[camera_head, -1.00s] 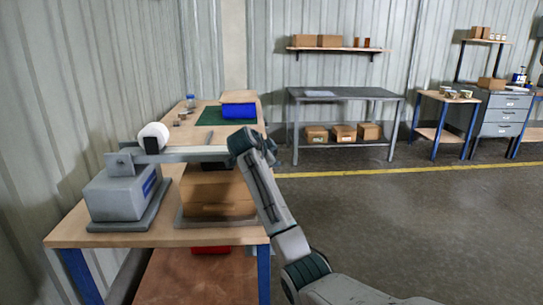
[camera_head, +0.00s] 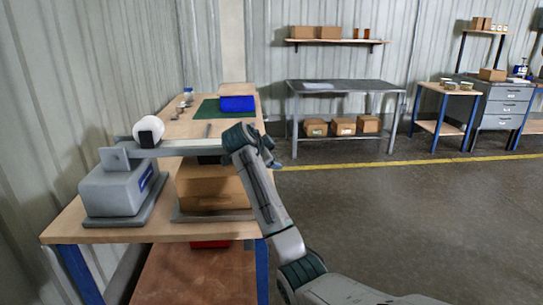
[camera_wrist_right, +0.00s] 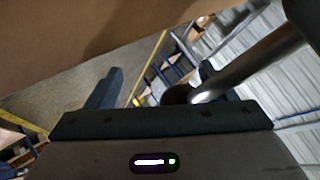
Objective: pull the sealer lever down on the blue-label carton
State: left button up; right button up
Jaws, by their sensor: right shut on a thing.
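The sealer (camera_head: 112,192) is a grey box on a flat base at the left of the near bench, with a blue mark on its side. Its lever (camera_head: 185,149) is a light bar that runs nearly level to the right, above the brown carton (camera_head: 213,190). No blue label shows on the carton's visible face. My right gripper (camera_head: 236,143) is at the lever's right end, shut on it. In the right wrist view a metal bar (camera_wrist_right: 262,58) reaches in between the fingers (camera_wrist_right: 155,85). The left gripper is not in view.
A blue bin (camera_head: 237,103) and a green mat (camera_head: 208,109) lie farther back on the bench (camera_head: 150,233). The floor to the right is open.

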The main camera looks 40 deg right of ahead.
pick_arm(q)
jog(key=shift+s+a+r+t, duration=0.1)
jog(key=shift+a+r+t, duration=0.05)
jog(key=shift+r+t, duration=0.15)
pick_arm(e)
jog(key=v, duration=0.9)
jog(key=shift+a+r, duration=0.3)
jog(key=shift+s, duration=0.1)
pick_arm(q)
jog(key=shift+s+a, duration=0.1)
pick_arm(e)
jog(key=shift+f, duration=0.1)
